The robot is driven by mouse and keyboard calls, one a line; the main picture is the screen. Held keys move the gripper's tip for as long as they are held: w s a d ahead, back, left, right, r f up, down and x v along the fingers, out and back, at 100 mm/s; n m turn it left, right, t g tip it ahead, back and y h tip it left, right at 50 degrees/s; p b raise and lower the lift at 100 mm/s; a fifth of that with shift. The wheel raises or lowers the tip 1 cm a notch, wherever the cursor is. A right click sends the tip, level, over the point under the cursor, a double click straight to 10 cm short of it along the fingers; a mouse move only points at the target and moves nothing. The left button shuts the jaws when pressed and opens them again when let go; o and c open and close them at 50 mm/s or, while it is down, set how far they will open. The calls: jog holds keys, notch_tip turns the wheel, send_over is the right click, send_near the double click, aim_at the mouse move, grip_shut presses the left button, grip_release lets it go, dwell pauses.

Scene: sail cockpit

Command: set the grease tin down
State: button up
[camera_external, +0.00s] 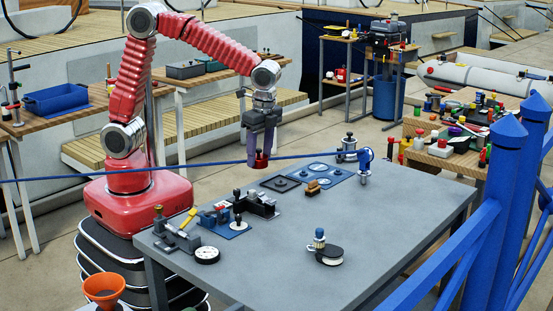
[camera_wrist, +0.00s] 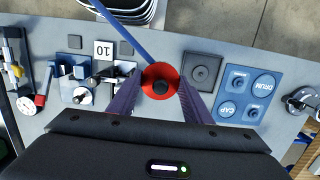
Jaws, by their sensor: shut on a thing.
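My gripper (camera_external: 261,150) is shut on a red tin with a dark knob on top, which I take to be the grease tin (camera_external: 261,162). It holds the tin above the grey table, apart from the table top. In the wrist view the tin (camera_wrist: 150,73) sits between the two purple fingers of my gripper (camera_wrist: 160,90). A dark square pad with a round ring (camera_wrist: 202,68) lies on the table just right of the tin in that view; it also shows in the external view (camera_external: 280,184).
A blue line (camera_external: 205,166) stretches across close to my gripper to a blue-topped post (camera_external: 365,165). A blue board labelled DRUM and CAP (camera_wrist: 247,94) lies beside the pad. Black fittings (camera_external: 262,203) stand left. The grey table (camera_external: 400,220) is clear at right.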

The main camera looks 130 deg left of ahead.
jog(key=w+a+m+t+y, duration=0.1)
jog(key=w+a+m, duration=1.6)
jog(key=w, duration=0.3)
jog(key=shift+w+r+m, duration=0.15)
jog(key=shift+m, duration=0.35)
jog(key=shift+f, duration=2.55)
jog(key=shift+f, duration=2.45)
jog(key=shift+f, duration=0.1)
jog(key=o, duration=1.5)
